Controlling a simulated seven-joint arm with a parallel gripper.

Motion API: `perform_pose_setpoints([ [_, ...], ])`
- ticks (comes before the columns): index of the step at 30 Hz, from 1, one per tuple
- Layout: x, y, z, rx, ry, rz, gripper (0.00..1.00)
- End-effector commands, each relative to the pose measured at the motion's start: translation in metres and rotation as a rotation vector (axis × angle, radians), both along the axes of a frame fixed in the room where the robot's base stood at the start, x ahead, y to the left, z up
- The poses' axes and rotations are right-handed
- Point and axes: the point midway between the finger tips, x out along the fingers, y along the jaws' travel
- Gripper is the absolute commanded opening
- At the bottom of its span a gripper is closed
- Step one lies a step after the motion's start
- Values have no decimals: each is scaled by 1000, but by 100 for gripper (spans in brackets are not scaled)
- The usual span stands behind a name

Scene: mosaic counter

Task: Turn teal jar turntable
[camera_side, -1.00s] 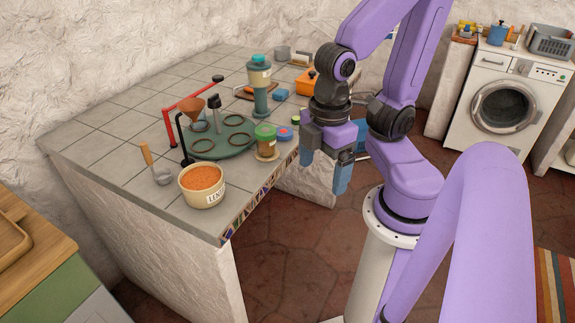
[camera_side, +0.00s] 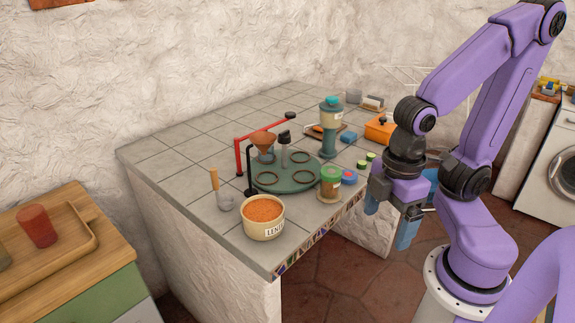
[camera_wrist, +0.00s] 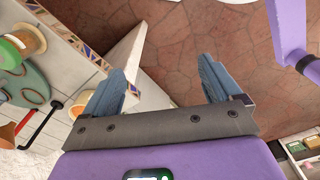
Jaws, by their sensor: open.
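The teal turntable (camera_side: 270,179) lies flat on the tiled counter, with ring-shaped places on top and a dark-topped post at its middle. A brown funnel (camera_side: 264,142) stands over its back left part. A jar with a green lid (camera_side: 331,181) stands on a small round base at the turntable's right edge. In the wrist view the turntable (camera_wrist: 38,82) shows at the left edge, partly cut off. My gripper (camera_side: 390,219) is open and empty, pointing down beyond the counter's front right edge. In the wrist view its blue fingers (camera_wrist: 165,80) are spread over the floor.
A bowl of lentils (camera_side: 262,222) and a scoop (camera_side: 218,190) stand at the front left. A red bar (camera_side: 262,127) and a black crank (camera_side: 250,168) stand beside the turntable. A tall teal-lidded grinder (camera_side: 331,128) and an orange box (camera_side: 380,130) are behind. The left tiles are clear.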

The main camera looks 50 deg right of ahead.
Motion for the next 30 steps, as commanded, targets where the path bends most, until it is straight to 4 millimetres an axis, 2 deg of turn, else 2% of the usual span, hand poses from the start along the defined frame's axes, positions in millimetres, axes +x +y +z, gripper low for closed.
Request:
perform_pose_setpoints([
  [13, 0, 0, 0, 0, 0, 0, 91],
  [16, 2, 1, 1, 0, 0, -6, 59],
  [17, 4, 3, 3, 0, 0, -12, 53],
  [18, 9, 6, 5, 0, 0, -24, 53],
  [20, 20, 12, 11, 1, -1, -51, 53],
  [23, 49, 25, 26, -1, 0, -119, 53],
  [27, 101, 39, 49, -5, 3, -236, 53],
  [30, 140, 43, 65, -7, 4, -318, 53],
])
